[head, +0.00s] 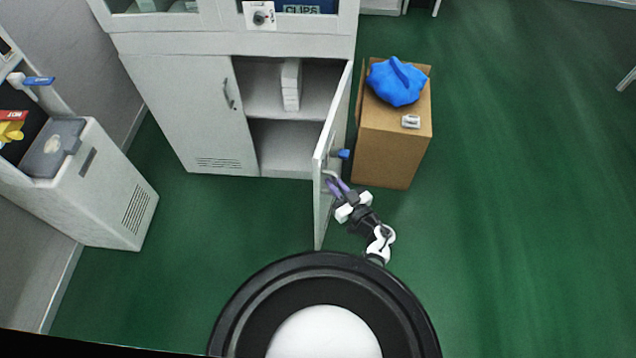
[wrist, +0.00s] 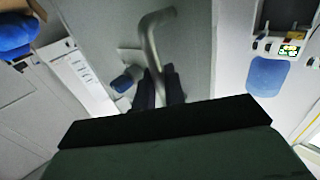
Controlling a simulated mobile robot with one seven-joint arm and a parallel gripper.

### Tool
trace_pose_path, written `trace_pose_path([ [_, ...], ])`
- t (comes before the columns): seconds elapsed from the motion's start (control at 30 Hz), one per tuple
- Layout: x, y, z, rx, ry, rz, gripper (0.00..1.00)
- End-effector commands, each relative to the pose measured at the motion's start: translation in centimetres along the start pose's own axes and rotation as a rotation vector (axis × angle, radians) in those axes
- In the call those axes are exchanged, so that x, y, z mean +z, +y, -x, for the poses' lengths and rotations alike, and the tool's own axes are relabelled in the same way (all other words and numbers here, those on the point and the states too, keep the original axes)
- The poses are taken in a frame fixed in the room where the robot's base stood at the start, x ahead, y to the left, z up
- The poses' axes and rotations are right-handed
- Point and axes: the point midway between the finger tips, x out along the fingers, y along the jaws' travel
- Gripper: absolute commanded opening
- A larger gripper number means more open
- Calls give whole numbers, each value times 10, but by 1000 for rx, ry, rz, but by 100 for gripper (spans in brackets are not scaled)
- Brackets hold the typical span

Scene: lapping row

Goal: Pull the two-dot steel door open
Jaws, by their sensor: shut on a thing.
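A grey steel door (head: 329,150) on the right side of the lower cabinet stands swung out, roughly square to the cabinet front. I cannot make out any dots on it. Its bent metal handle (wrist: 152,42) is on the face turned toward my arm. My gripper (head: 338,186) is shut on the handle; in the wrist view the dark fingers (wrist: 158,88) close around its lower part. A blue piece (head: 342,154) sits on the door near the handle. The left steel door (head: 190,110) is closed, with its own handle.
The open compartment shows a shelf (head: 262,100) with a white stack. A cardboard box (head: 385,150) with a blue bag (head: 397,82) on top stands close right of the door. A grey unit (head: 100,190) stands left. Green floor (head: 240,225) is clear before the cabinet.

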Motion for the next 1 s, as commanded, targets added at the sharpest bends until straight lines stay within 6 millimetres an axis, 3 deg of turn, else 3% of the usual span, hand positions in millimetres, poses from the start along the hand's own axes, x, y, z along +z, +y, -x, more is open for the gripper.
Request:
trace_pose_path([
  [0.23, -4, 20, 10, -8, 9, 0, 0],
  [0.73, -6, 23, 12, -15, 12, 2, 0],
  [0.77, -6, 22, 12, -15, 12, 2, 14],
  [0.87, -5, 22, 13, -17, 10, 2, 27],
  [1.0, -3, 21, 14, -20, 7, 2, 27],
])
